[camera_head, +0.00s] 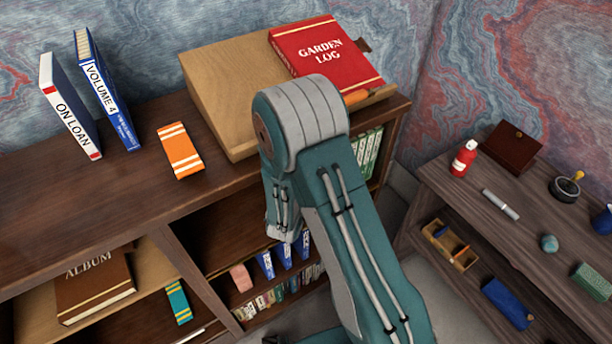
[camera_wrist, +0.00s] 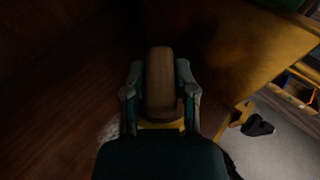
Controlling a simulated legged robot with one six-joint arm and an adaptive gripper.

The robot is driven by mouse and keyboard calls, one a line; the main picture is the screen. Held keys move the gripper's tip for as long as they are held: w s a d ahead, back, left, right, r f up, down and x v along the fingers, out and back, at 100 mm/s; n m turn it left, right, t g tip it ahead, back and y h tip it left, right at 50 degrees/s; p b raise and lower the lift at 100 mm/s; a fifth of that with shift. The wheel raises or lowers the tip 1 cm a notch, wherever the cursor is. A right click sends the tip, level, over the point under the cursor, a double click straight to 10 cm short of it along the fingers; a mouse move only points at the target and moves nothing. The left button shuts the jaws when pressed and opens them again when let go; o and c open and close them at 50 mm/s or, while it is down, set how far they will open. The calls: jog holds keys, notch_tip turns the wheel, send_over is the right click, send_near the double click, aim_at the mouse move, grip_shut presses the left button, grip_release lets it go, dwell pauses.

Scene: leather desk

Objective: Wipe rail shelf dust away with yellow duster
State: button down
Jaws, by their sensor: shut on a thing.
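In the wrist view my gripper (camera_wrist: 161,75) is shut on the duster (camera_wrist: 161,95), with a tan, wood-like block between the fingers and a strip of yellow below it. The fingers press on its left and right sides. A dark brown wooden shelf surface (camera_wrist: 55,110) lies to the left and beneath. A small pale grey patch (camera_wrist: 108,131), perhaps dust, shows beside the left finger. Contact between duster and shelf cannot be told in this dim view. In the head view my arm hides the gripper and duster inside the bookcase (camera_head: 130,195).
An album (camera_head: 92,285) and small books (camera_head: 275,262) fill lower shelves. A side desk (camera_head: 480,225) is right.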

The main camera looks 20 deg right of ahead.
jog(key=shift+f, duration=0.9)
dwell(0.7)
